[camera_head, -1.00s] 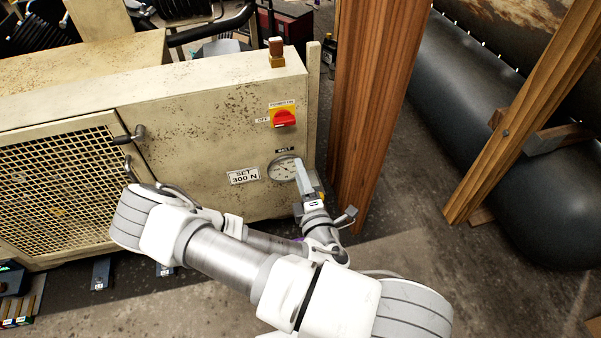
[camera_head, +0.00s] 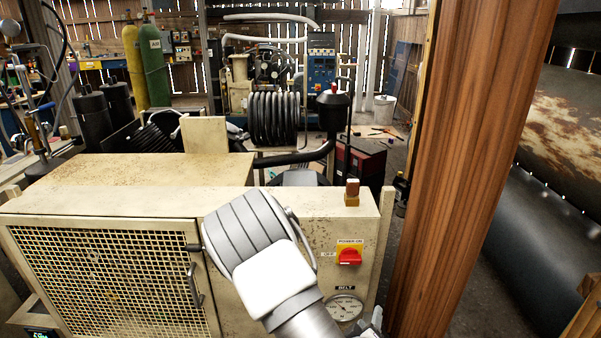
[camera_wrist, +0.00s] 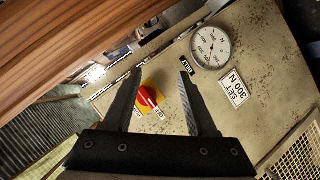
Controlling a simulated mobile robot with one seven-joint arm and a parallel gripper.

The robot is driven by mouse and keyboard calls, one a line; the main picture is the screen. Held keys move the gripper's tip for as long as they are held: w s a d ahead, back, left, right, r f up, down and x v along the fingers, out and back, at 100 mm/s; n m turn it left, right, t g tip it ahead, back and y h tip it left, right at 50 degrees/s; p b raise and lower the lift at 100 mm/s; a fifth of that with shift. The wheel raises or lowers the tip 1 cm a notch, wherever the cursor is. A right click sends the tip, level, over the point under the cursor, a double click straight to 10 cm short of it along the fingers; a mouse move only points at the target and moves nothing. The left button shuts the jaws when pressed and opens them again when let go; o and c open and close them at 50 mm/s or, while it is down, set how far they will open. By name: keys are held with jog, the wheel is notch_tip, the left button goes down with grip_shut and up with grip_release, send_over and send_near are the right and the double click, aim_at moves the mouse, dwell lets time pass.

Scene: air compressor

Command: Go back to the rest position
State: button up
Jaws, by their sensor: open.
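My gripper (camera_wrist: 160,95) is open and empty in the wrist view, its two dark fingers pointing toward the beige compressor cabinet. The red and yellow power switch (camera_wrist: 149,97) shows between the fingers, apart from them as far as I can tell. The belt gauge (camera_wrist: 211,47) is beside the upper finger ends, with the SET 300 N label (camera_wrist: 233,88) near it. In the head view my arm crosses in front of the cabinet (camera_head: 130,205). The switch (camera_head: 349,256) and gauge (camera_head: 344,307) stay visible to its right; the gripper is mostly below the frame edge.
A wooden post (camera_head: 475,160) stands close at the cabinet's right side and also fills the upper left of the wrist view (camera_wrist: 70,40). A large dark tank (camera_head: 535,265) lies beyond it. The mesh door (camera_head: 105,280) has a handle. Hoses and machines stand behind.

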jog(key=s+a+r+m+g+y, duration=0.1)
jog(key=a+r+m+g+y, duration=0.15)
jog(key=r, duration=0.45)
jog(key=s+a+r+m+g+y, duration=0.2)
jog(key=a+r+m+y, duration=0.15)
jog(key=r, duration=0.35)
jog(key=s+d+r+g+h, duration=0.15)
jog(key=s+d+r, duration=0.25)
jog(key=s+r, duration=1.2)
notch_tip(320, 180, up, 12)
jog(key=p, duration=1.3)
jog(key=shift+s+m+g, duration=0.3)
jog(key=shift+s+m, duration=0.05)
jog(key=shift+m, duration=0.05)
